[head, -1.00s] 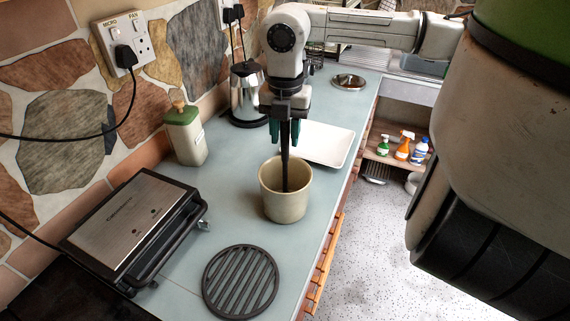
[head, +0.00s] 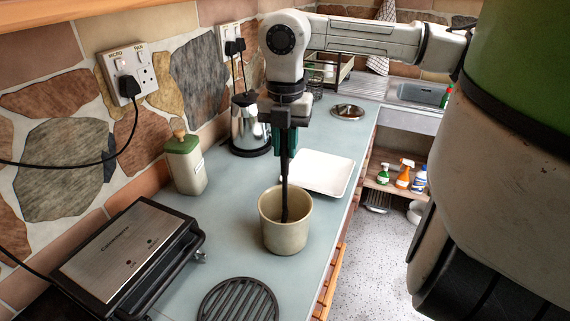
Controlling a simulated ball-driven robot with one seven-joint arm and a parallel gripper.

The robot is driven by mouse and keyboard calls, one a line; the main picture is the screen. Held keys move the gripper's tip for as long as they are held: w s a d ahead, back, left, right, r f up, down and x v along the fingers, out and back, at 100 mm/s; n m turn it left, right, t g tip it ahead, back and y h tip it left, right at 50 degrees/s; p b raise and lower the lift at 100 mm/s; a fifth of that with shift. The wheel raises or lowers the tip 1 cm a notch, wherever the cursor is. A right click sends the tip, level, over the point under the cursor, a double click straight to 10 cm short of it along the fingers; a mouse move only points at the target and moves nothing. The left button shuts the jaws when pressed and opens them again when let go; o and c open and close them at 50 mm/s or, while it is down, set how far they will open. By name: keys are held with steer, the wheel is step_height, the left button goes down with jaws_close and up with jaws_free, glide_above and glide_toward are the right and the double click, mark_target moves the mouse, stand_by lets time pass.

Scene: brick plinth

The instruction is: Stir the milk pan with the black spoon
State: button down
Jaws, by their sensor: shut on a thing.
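The milk pan (head: 286,237) is a cream, round, deep pot standing upright on the grey-blue worktop. The black spoon (head: 284,178) stands nearly upright, its lower end inside the pan. The pan's front wall and rim hide part of its inside, and I cannot make out the contents. My gripper (head: 284,143) is above the pan, pointing down, with green showing at its fingers. It is shut on the spoon's upper part.
A white tray (head: 322,172) lies just behind the pan. A steel kettle (head: 249,124) and a green-lidded canister (head: 185,165) stand by the stone wall. A contact grill (head: 130,255) is at left, and a slatted black trivet (head: 238,302) is in front. The worktop's right edge is close to the pan.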

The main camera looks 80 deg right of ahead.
step_height(320, 180, up, 7)
steer(key=shift+r+p, duration=0.9)
steer(key=shift+r, duration=1.5)
